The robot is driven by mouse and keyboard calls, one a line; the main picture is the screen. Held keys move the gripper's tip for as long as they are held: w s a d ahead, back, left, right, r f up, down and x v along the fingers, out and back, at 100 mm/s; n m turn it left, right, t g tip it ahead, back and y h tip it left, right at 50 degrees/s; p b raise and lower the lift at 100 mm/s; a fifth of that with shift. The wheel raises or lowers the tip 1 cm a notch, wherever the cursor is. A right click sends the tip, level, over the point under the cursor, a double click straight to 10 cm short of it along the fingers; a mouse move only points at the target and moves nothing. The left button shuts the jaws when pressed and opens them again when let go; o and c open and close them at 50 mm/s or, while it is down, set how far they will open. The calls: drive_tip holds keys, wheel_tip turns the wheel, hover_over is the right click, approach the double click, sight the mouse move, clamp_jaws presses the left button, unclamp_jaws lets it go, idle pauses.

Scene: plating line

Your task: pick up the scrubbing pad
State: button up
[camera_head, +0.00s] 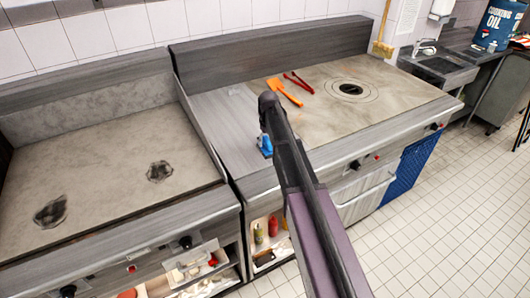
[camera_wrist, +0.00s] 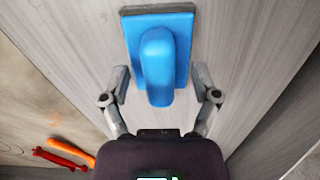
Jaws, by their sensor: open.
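The scrubbing pad (camera_wrist: 182,24) is a blue block with a raised rounded blue handle and a dark grey underside. It lies on the grey metal counter in the wrist view, ahead of my gripper. My gripper (camera_wrist: 161,79) is open, one finger on each side of the pad's handle, with gaps between. In the head view a small blue part of the pad (camera_head: 265,146) shows beside my arm near the counter's front. My arm hides the rest of it and most of the gripper.
An orange spatula (camera_head: 284,91) and red tongs (camera_head: 299,82) lie on the cooktop behind; both also show at the wrist view's lower left. A round burner (camera_head: 351,89) is further right. A raised divider (camera_head: 203,126) stands left of the counter.

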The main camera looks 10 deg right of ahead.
drive_tip(key=shift+f+b, duration=0.3)
drive_tip(key=shift+f, duration=0.3)
clamp_jaws()
